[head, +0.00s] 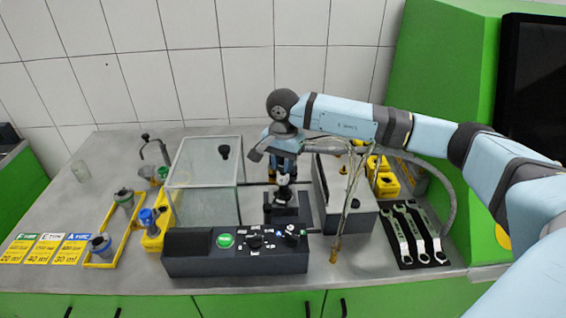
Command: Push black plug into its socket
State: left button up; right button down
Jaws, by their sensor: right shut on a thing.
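My right arm reaches in from the right, and its gripper (284,178) points down behind the control box. The gripper is shut on a small dark piece, which looks like the black plug (284,194); the fingers hide much of it. Directly below is a black block (288,212) on the bench, probably bearing the socket. I cannot tell whether plug and block touch. The socket opening is not visible. My left gripper is not in view.
A black control box (236,265) with a green button stands in front. A clear box (205,185) is to the left. Wrenches (418,235) lie further right.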

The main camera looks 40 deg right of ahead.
jog(key=shift+f+b, duration=0.3)
jog(key=shift+b, duration=0.15)
dwell(0.6)
jog(key=c, duration=0.9)
grip_release()
jog(key=shift+s+r, duration=0.1)
jog(key=shift+r+p, duration=1.5)
jog(key=shift+r, duration=2)
jog(key=shift+f, duration=0.1)
